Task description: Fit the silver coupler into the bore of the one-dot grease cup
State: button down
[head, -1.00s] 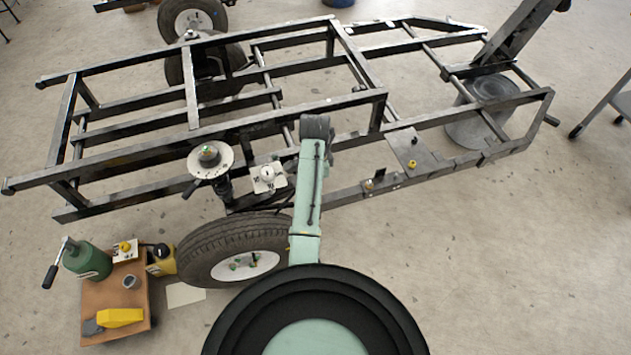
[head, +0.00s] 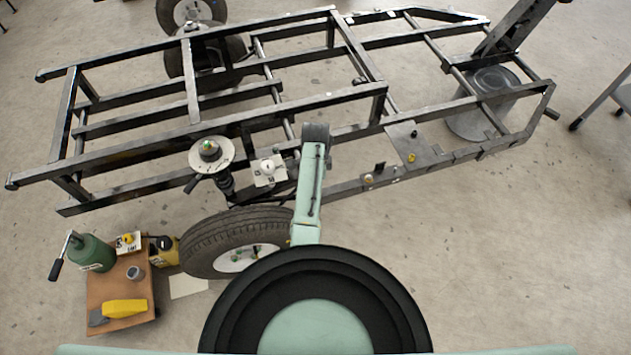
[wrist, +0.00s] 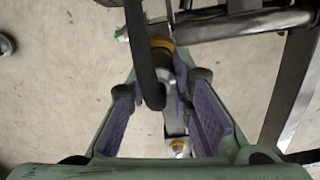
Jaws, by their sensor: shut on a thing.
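In the wrist view my gripper (wrist: 165,90) has purple pads on both sides of a silver piece (wrist: 174,118), likely the coupler, and is shut on it. A dark rounded bar or hose (wrist: 146,60) crosses in front and hides part of it. A yellow ring (wrist: 161,42) shows near the fingertips. A small silver and yellow piece (wrist: 178,148) shows lower between the fingers; I cannot tell what it is. In the head view my arm hides the gripper. I cannot make out the dots that mark the one-dot grease cup.
A dark steel chassis frame (head: 300,103) spans the head view, with a wheel (head: 215,235) near its front side. A plate (head: 268,171) with a white knob sits beside a round disc (head: 211,155). A brown cart (head: 125,285) holds a green canister (head: 92,253).

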jog(key=shift+f, duration=0.1)
jog(key=c, duration=1.4)
grip_release()
